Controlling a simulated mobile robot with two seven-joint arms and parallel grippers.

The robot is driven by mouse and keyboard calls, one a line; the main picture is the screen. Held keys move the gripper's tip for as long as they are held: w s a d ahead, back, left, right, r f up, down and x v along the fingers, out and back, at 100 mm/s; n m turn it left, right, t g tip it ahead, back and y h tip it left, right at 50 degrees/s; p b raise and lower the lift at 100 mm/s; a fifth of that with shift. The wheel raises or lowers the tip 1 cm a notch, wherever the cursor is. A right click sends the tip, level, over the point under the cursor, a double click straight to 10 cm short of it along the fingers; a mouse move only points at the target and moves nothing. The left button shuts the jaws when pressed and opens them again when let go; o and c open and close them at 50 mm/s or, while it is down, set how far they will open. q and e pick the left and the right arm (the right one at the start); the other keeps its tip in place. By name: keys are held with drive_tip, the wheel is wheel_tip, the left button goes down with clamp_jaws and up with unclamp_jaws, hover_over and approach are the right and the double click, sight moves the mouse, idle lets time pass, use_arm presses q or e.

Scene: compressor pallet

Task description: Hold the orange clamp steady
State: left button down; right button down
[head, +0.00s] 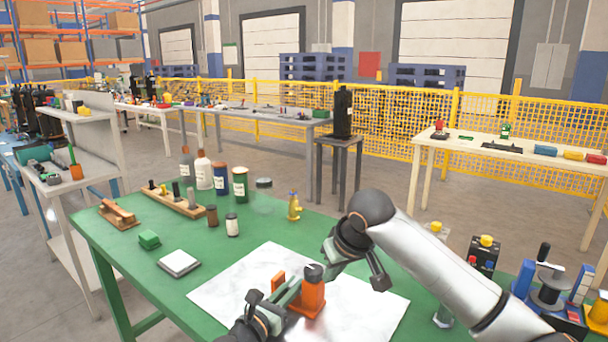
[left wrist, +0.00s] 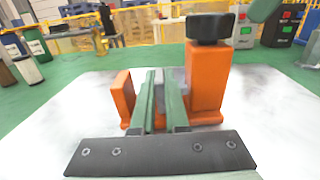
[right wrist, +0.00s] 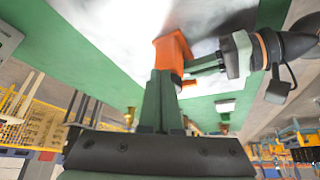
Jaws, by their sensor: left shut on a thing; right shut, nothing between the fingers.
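The orange clamp (head: 312,294) stands upright on the white sheet (head: 375,307), a black knob (head: 313,271) on its tall post. In the left wrist view, the tall post (left wrist: 206,80) is right of my left gripper (left wrist: 163,78) and the short jaw (left wrist: 123,97) is left of it. The left fingers are shut on the clamp's middle part, which they mostly hide. My right gripper (right wrist: 163,75) is shut and empty, close to the clamp's top. Its fingers hide the knob in the right wrist view; contact cannot be told.
On the green table are a green block (head: 149,239), a white-topped square pad (head: 180,263), a wooden holder (head: 178,202), several bottles and a small yellow figure-like item (head: 294,206). A black spool (head: 549,290) and devices stand at right. The sheet around the clamp is otherwise clear.

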sight(311, 285)
drive_tip(key=shift+r, duration=2.9)
drive_tip(key=shift+a, duration=0.1)
wheel_tip(311, 285, down, 6)
drive_tip(key=s+a, duration=0.1)
drive_tip(key=a, duration=0.1)
drive_tip(key=shift+a, duration=0.4)
drive_tip(key=shift+w, duration=0.3)
drive_tip(key=shift+d, duration=0.45)
